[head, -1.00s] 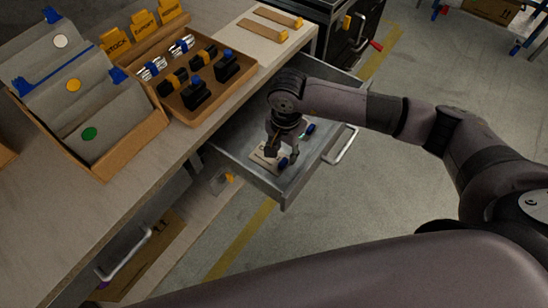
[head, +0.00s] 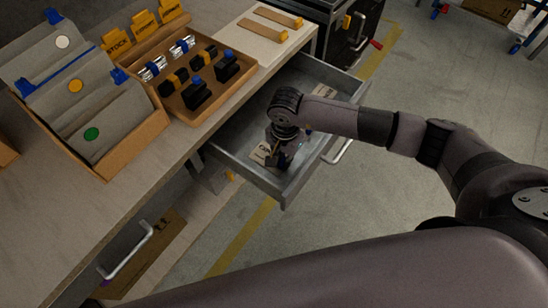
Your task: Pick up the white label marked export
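A white label (head: 260,154) with dark print lies on the floor of the open grey drawer (head: 240,168), near its front left part. My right gripper (head: 277,160) points down into the drawer right beside this label and covers part of it. Its fingers are small and dark here, so I cannot tell whether they are open or shut, or whether they touch the label. Another pale label (head: 325,91) lies toward the drawer's far end. The print on both is too small to read. My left gripper is not in view.
The wooden bench top holds a box of grey dividers (head: 136,150), a brown tray (head: 181,113) with black and silver items, yellow tags (head: 144,22) and two yellow-ended wooden strips (head: 271,24). The drawer walls surround my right gripper.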

